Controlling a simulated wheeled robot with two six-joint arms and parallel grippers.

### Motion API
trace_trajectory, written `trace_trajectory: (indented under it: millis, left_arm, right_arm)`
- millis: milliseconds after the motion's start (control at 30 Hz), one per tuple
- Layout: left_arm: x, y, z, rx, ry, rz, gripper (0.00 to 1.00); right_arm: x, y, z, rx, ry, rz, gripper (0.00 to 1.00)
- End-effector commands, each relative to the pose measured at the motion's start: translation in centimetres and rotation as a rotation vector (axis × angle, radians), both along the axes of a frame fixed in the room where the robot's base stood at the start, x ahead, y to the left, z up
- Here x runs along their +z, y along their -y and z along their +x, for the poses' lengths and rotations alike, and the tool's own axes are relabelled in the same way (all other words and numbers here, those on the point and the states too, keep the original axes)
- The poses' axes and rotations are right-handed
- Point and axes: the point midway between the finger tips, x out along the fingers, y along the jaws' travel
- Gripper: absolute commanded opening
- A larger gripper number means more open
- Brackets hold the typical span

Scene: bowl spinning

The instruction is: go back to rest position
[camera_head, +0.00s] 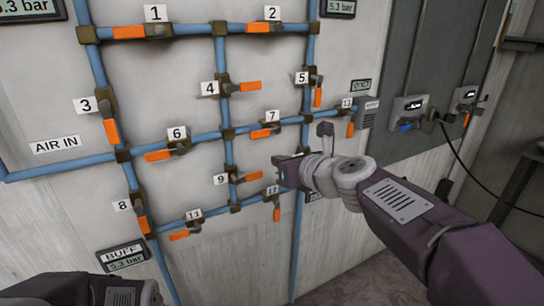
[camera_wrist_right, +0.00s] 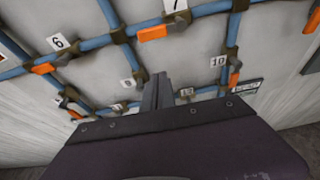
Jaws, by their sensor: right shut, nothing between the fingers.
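My right arm comes in from the right in the head view. Its gripper (camera_head: 284,171) is in front of the pipe panel, near the pipes by the number 7 and number 9 labels. In the right wrist view the fingers (camera_wrist_right: 157,92) are together with nothing between them, in front of the panel. I cannot tell the exact gap to the pipes. Part of my left arm (camera_head: 100,290) shows at the bottom left of the head view; its gripper is out of the picture.
Blue pipes (camera_head: 185,29) form a grid on the pale wall, with several orange-handled valves (camera_head: 128,32) standing out. A grey panel with sockets (camera_head: 410,108) and a black hanging cable (camera_head: 462,155) are at the right. Open floor (camera_head: 335,262) shows below.

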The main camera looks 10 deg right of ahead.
Motion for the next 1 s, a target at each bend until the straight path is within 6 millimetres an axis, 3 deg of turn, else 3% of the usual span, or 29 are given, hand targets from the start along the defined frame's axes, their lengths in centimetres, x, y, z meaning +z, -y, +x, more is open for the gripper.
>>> trace_trajectory:
  millis: [167, 233, 267, 333, 433, 500, 600, 700, 867, 1000]
  left_arm:
    - [0.1, 0.0, 0.0, 0.0, 0.0, 0.0, 0.36]
    - [0.1, 0.0, 0.0, 0.0, 0.0, 0.0, 0.36]
    - [0.1, 0.0, 0.0, 0.0, 0.0, 0.0, 0.36]
    - [0.1, 0.0, 0.0, 0.0, 0.0, 0.0, 0.36]
    - [0.1, 0.0, 0.0, 0.0, 0.0, 0.0, 0.36]
    - [0.1, 0.0, 0.0, 0.0, 0.0, 0.0, 0.36]
    - [0.1, 0.0, 0.0, 0.0, 0.0, 0.0, 0.36]
    - [0.1, 0.0, 0.0, 0.0, 0.0, 0.0, 0.36]
    - [0.1, 0.0, 0.0, 0.0, 0.0, 0.0, 0.36]
    - [0.1, 0.0, 0.0, 0.0, 0.0, 0.0, 0.36]
  right_arm:
    - [0.0, 0.2, -0.5, -0.001, -0.002, 0.0, 0.0]
    - [-1.2, 0.3, -0.2, -0.003, -0.028, -0.002, 0.0]
    - [-2.3, 0.3, -0.1, -0.003, -0.053, -0.005, 0.0]
    - [-6.7, 0.6, -0.7, 0.015, -0.137, -0.068, 0.0]
    - [-15.2, 1.4, -3.6, 0.174, -0.256, -0.366, 0.0]
    - [-20.9, 2.2, -7.0, 0.398, -0.304, -0.656, 0.0]
    - [-27.3, 3.8, -12.7, 0.834, -0.304, -1.057, 0.0]
    - [-31.0, 5.5, -17.5, 1.29, -0.211, -1.351, 0.0]
    - [-33.4, 7.5, -22.0, 1.868, 0.039, -1.612, 0.0]
    - [-33.6, 8.3, -22.8, 2.208, 0.315, -1.744, 0.0]
